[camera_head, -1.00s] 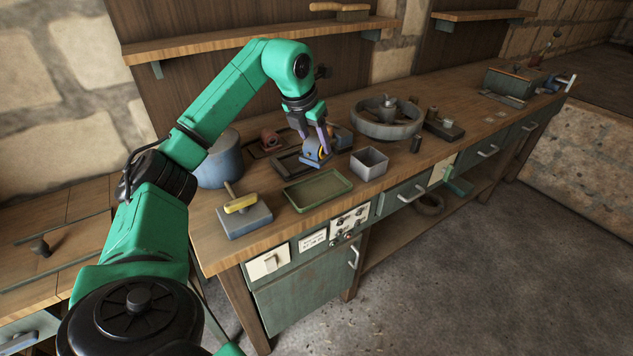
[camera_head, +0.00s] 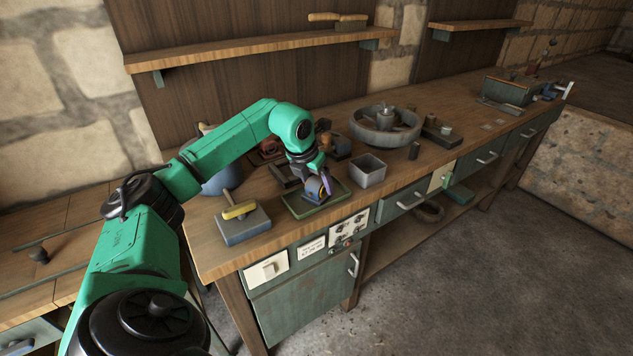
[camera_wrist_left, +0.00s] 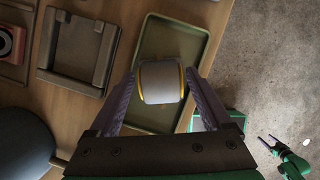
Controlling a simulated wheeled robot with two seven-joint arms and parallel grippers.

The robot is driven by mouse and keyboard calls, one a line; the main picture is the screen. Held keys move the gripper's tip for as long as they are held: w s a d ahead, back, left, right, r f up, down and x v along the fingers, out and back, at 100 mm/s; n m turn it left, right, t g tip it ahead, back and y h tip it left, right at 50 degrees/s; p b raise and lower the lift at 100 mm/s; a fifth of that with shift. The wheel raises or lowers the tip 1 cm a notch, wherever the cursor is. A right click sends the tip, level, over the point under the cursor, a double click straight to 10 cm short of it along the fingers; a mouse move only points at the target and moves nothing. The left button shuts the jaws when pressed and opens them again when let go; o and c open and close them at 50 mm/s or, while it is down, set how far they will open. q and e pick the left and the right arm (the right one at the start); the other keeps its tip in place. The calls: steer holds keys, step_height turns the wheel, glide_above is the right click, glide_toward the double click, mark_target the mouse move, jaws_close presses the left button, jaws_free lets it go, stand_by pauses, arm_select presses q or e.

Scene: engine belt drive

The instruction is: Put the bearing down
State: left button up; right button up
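The bearing (camera_head: 314,189) is a short blue-grey cylinder with yellow edges. My left gripper (camera_head: 319,184) is shut on it, a finger on each side, low over the shallow green tray (camera_head: 301,213). In the left wrist view the bearing (camera_wrist_left: 161,83) sits between the fingertips, with the tray (camera_wrist_left: 205,42) behind it. I cannot tell whether the bearing touches the tray floor. My right gripper (camera_wrist_left: 265,139) shows small at the lower right of the left wrist view, its fingers apart and empty, above the floor.
A grey square bin (camera_head: 367,170) stands right of the tray. A blue block with a yellow-handled tool (camera_head: 243,226) is on its left. A dark fixture frame (camera_wrist_left: 80,55) lies behind the tray. A large round housing (camera_head: 371,132) stands further along the bench.

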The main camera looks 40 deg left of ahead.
arm_select(q)
steer(key=shift+r, duration=0.25)
steer(key=shift+s+r, duration=0.1)
steer(key=shift+r, duration=0.2)
steer(key=v, duration=1.1)
steer(key=shift+s, duration=0.1)
